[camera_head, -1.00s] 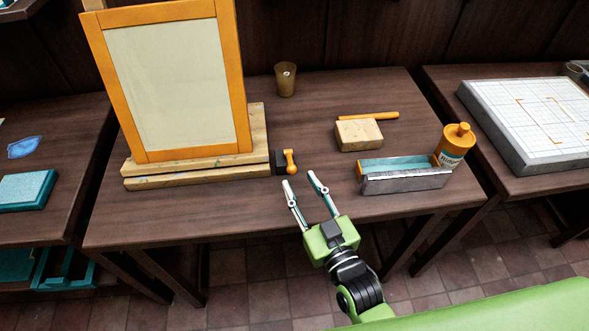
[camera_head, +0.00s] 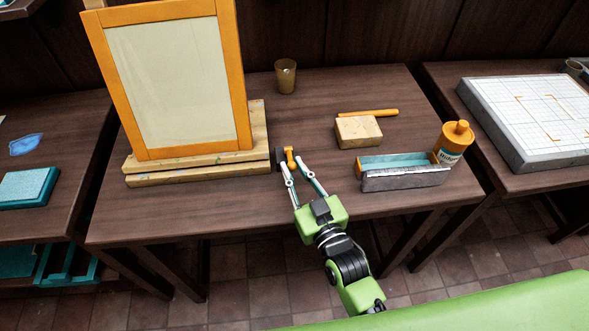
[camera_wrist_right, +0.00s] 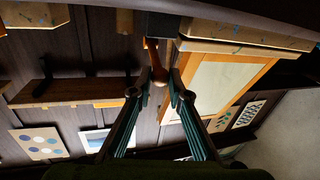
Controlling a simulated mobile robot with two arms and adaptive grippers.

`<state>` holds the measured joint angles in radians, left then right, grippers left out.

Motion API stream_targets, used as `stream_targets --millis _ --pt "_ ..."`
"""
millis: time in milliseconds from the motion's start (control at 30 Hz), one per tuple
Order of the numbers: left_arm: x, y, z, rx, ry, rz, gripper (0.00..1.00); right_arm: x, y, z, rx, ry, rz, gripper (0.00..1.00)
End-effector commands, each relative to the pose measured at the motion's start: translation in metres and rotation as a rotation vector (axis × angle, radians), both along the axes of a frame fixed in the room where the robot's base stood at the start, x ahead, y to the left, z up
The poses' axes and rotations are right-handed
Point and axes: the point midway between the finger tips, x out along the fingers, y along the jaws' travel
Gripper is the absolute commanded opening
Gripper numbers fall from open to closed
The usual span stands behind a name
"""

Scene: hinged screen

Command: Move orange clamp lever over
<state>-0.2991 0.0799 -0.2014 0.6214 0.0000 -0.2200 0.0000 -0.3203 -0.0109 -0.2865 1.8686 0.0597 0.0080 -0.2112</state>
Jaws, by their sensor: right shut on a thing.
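The orange clamp lever (camera_head: 290,156) is on the dark clamp block (camera_head: 280,157) at the right end of the screen's wooden base (camera_head: 200,167). The hinged screen (camera_head: 175,85), with its orange frame, stands raised on that base. My right gripper (camera_head: 296,170) has its fingertips at the lever and is shut on it. In the right wrist view the lever (camera_wrist_right: 152,55) runs down to a rounded end between the fingertips (camera_wrist_right: 160,92). The fingertips partly hide the lever's end in the head view. My left gripper is not in view.
A wooden block (camera_head: 358,132) and an orange stick (camera_head: 367,113) lie to the right. A metal trough (camera_head: 405,180) and an orange bottle (camera_head: 453,143) stand near the table's right edge. A cup (camera_head: 285,76) stands at the back. The table's middle is clear.

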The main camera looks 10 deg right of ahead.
Motion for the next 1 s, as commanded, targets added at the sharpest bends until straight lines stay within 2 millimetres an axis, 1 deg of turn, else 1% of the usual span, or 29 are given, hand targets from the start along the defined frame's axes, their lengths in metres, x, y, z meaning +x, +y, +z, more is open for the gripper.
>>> stream_targets --millis 67,233,400,533,867,900,933,1000 --pt "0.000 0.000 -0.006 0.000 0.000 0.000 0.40 0.000 0.000 -0.004 -0.001 -0.011 0.001 0.00" --pt "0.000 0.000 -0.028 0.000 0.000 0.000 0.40 -0.001 0.000 -0.015 -0.001 -0.074 0.001 0.00" --pt "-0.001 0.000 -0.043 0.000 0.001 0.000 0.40 -0.002 0.000 -0.018 -0.002 -0.141 0.001 0.00" --pt "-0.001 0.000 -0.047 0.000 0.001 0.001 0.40 -0.003 0.000 -0.017 0.000 -0.165 0.001 0.00" --pt "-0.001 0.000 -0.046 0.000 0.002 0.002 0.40 -0.003 0.000 -0.015 0.000 -0.168 0.000 0.00" --pt "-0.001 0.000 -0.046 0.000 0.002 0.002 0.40 -0.003 0.000 -0.015 0.000 -0.168 0.000 0.27" --pt "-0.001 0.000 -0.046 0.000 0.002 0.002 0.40 -0.003 0.000 -0.015 0.000 -0.168 0.000 0.34" --pt "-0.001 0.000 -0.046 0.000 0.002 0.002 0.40 -0.003 0.000 -0.016 -0.001 -0.167 0.000 0.34"
